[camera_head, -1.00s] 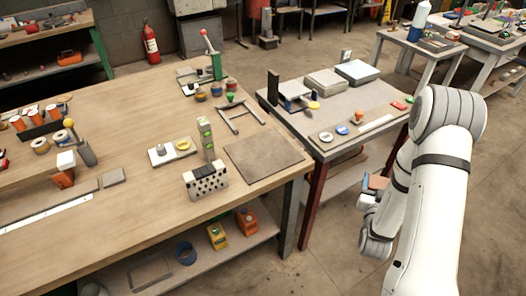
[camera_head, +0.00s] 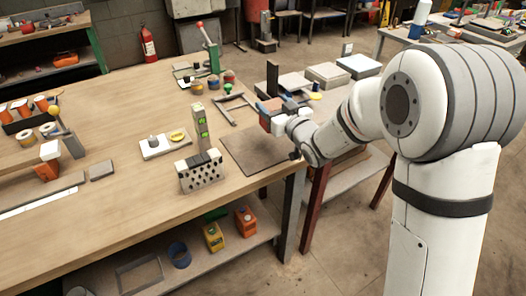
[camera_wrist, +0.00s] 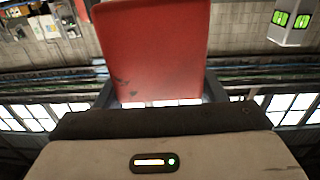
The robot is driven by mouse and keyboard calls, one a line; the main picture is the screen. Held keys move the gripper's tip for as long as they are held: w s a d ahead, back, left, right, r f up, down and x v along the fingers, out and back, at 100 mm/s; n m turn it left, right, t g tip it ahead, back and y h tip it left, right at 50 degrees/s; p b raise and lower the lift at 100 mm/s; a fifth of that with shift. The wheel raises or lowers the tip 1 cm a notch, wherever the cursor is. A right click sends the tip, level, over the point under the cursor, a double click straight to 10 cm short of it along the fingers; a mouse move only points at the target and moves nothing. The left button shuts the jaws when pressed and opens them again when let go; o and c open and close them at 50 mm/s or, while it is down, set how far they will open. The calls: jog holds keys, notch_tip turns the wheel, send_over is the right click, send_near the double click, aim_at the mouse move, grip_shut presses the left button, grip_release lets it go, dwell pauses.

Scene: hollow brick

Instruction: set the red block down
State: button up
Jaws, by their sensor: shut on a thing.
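The red block (camera_wrist: 152,45) fills the upper middle of the wrist view, between the fingers of my gripper (camera_wrist: 158,92). My gripper is shut on it. In the head view my gripper (camera_head: 272,114) is above the right end of the wooden workbench (camera_head: 120,215), over the back part of a flat brown board (camera_head: 248,158). Only a small reddish patch of the block (camera_head: 265,122) shows there, partly hidden by the gripper. The block looks held above the board, with the gap hard to judge.
A grey block with holes (camera_head: 203,181) stands left of the board. An upright level with green vials (camera_head: 201,128) stands behind it. A metal frame (camera_head: 236,106) lies behind the board. A second table with pale boxes (camera_head: 327,75) is to the right. The board looks clear.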

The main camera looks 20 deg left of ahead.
jog(key=shift+s+a+r, duration=0.3)
jog(key=shift+a+r, duration=0.05)
jog(key=shift+a, duration=0.3)
jog(key=shift+s+a+f, duration=0.15)
jog(key=shift+a+f, duration=0.05)
jog(key=shift+f, duration=0.1)
send_over(267, 149)
notch_tip(267, 149, down, 9)
jog(key=shift+r+b, duration=0.1)
jog(key=shift+b, duration=0.3)
jog(key=o, duration=1.1)
